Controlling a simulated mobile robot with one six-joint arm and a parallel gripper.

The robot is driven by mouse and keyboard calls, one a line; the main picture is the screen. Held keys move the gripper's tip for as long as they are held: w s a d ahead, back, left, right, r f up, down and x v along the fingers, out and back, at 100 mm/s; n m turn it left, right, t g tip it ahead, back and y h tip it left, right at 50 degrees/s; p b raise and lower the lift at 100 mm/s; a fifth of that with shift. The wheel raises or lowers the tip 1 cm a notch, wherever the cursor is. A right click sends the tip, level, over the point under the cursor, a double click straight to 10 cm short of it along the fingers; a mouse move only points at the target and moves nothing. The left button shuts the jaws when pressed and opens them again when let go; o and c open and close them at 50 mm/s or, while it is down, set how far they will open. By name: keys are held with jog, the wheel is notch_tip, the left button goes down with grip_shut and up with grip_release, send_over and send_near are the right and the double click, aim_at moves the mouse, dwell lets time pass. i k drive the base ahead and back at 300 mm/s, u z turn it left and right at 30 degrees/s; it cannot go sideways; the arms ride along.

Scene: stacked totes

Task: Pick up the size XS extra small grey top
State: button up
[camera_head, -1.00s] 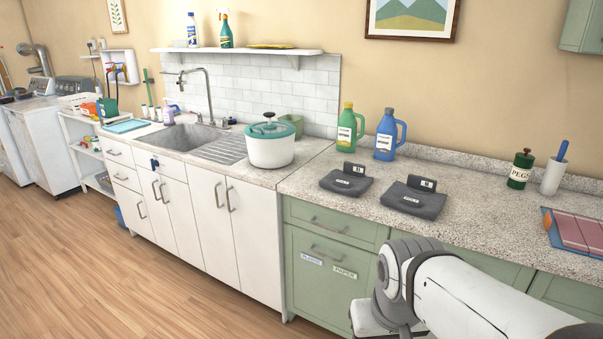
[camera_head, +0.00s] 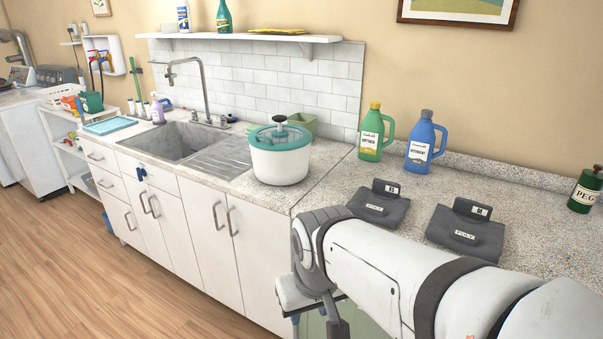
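Two folded dark grey tops lie on the speckled counter at the right, each with an upright black size tag and a small label on its front. The left grey top (camera_head: 374,209) and the right grey top (camera_head: 461,237) lie a little apart. The size letters are too small to read with certainty, so I cannot tell which is XS. My gripper (camera_head: 316,318) hangs low at the end of my arm, in front of the cabinets and apart from both tops. It is partly cut off by the bottom edge, and its opening is unclear.
A green jug (camera_head: 371,138) and a blue jug (camera_head: 420,144) stand behind the tops. A white pot with a teal lid (camera_head: 280,158) stands left, beside the sink (camera_head: 182,142). My arm covers the counter's front edge.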

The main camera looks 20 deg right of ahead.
aim_at(383, 205)
jog(key=z, duration=0.55)
jog(key=i, duration=1.05)
jog(key=z, duration=0.75)
